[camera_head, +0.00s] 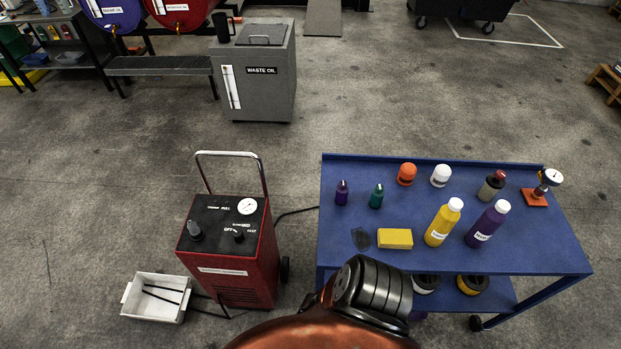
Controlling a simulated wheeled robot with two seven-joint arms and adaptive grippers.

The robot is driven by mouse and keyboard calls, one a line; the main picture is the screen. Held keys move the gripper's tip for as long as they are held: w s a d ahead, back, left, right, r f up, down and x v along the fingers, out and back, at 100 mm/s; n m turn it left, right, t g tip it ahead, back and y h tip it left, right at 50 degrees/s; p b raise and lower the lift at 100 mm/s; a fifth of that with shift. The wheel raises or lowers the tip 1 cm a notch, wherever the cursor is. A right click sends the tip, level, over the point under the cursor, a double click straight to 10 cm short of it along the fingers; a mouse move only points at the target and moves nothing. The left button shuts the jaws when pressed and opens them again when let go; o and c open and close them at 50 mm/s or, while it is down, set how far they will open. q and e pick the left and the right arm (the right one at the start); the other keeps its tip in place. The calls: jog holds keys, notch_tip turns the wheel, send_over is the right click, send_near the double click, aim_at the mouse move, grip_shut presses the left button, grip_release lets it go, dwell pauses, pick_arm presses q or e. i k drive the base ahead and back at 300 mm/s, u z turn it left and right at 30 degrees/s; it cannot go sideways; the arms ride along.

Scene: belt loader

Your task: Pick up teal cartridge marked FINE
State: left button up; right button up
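Neither of my grippers is in view. An orange and black part of my own body shows at the bottom middle, in front of the cart's near left corner.
Orange (406,174) and white (440,176) capped items stand behind, to the right. Yellow (441,224) and purple (486,226) bottles stand nearer. A yellow block (395,239) lies in front. A red machine (232,255) stands left of the cart, a white bin (155,297) beyond it.

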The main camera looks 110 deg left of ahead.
aim_at(378, 193)
jog(key=u, duration=2.3)
jog(key=k, duration=0.35)
jog(key=u, duration=0.75)
